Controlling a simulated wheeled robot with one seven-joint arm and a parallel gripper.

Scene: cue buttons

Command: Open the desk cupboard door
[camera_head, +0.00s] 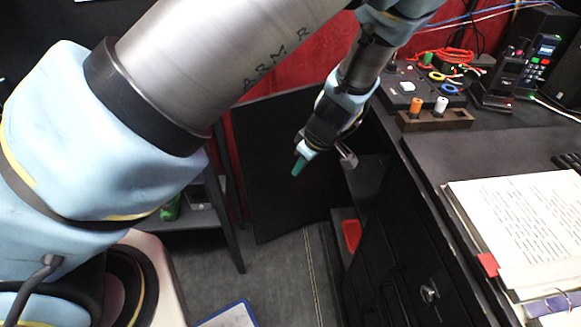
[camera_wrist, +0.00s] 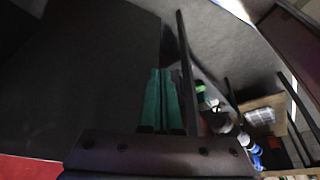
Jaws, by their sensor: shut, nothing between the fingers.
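The desk cupboard door (camera_head: 275,180) is a black panel. In the head view it stands swung out from the black desk (camera_head: 425,160), so the cupboard opening shows to its right. A red item (camera_head: 351,235) is visible low in the opening. My gripper (camera_head: 298,166), with green fingertips, is shut and empty in front of the door panel; I cannot tell whether it touches it. In the wrist view the green fingers (camera_wrist: 161,100) are together beside a large dark panel (camera_wrist: 85,75), which looks like the door. My wrist hides part of the opening.
A low shelf (camera_head: 195,217) with a green can (camera_head: 170,208) stands left of the door. The desk top holds an open book (camera_head: 520,225), a button box (camera_head: 410,90) and a phone (camera_head: 505,75).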

